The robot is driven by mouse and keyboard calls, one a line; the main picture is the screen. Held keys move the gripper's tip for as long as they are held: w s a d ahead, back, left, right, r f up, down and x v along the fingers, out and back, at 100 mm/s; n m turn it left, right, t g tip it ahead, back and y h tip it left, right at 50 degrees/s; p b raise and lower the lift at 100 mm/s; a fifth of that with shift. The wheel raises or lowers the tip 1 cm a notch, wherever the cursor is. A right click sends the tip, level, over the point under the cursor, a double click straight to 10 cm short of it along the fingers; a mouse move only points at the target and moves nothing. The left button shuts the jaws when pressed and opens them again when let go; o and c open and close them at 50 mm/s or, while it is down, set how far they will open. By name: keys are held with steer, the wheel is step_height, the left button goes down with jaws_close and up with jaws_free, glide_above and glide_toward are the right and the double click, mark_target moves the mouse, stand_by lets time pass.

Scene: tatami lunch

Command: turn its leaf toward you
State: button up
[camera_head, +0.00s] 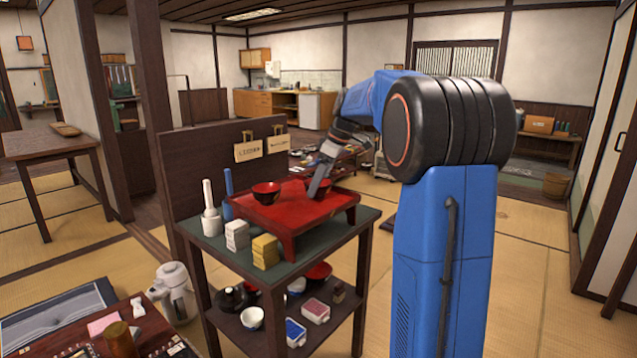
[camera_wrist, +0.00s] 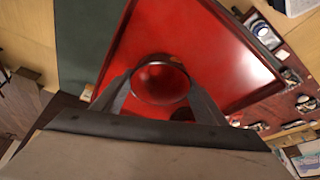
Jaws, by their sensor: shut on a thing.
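A red tray table with short legs (camera_head: 290,236) stands on the green top of a dark wooden cart. One red bowl with a dark rim (camera_head: 266,193) sits on it, left of my gripper (camera_head: 318,190). My gripper reaches down over the tray's right part. In the wrist view my gripper (camera_wrist: 160,82) is shut on a red bowl (camera_wrist: 160,84), one finger on each side of it. The red tray (camera_wrist: 222,60) lies beneath. In the head view this bowl is largely hidden by the fingers. I can make out no leaf on either bowl.
White and yellow stacked blocks (camera_head: 265,251), a white bottle (camera_head: 210,212) and a blue one stand along the cart's left side. A dark panel with hanging tags (camera_head: 248,150) rises behind. The cart's lower shelf (camera_head: 270,335) holds bowls and boxes.

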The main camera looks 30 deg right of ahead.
steer(key=shift+f, duration=0.2)
stand_by(0.5)
steer(key=o, duration=1.2)
steer(key=shift+c, duration=0.2)
steer(key=shift+r, duration=0.1)
steer(key=shift+r, duration=2.4)
